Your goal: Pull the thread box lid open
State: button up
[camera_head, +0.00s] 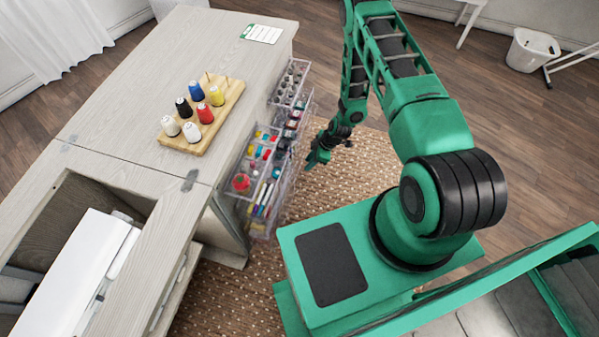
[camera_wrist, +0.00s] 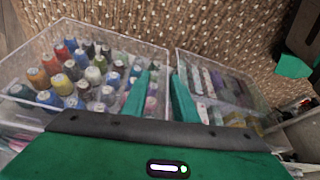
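A clear plastic box with rows of coloured thread spools (camera_wrist: 75,75) fills the left of the wrist view. I cannot make out its lid apart from its clear walls, nor tell whether the lid is open. In the head view, clear boxes (camera_head: 292,85) hang along the cabinet's right side. My gripper (camera_head: 312,163) is beside them, low and to their right. In the wrist view, the two green fingers of my gripper (camera_wrist: 162,95) stand apart, over the gap between the spool box and a second clear box. Its palm hides the near parts of both boxes.
The second clear box (camera_wrist: 222,85) holds several small items. A box of sewing tools (camera_head: 262,170) hangs nearer on the cabinet (camera_head: 110,125). A wooden rack (camera_head: 190,143) with coloured thread cones stands on top. The woven rug (camera_head: 345,160) beside the cabinet is clear.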

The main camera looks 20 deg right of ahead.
aim_at(301, 171)
jog(key=x, duration=0.9)
jog(key=shift+f, duration=0.2)
grip_shut()
jog(key=shift+w+r, duration=0.1)
jog(key=shift+w, duration=0.2)
dwell(0.7)
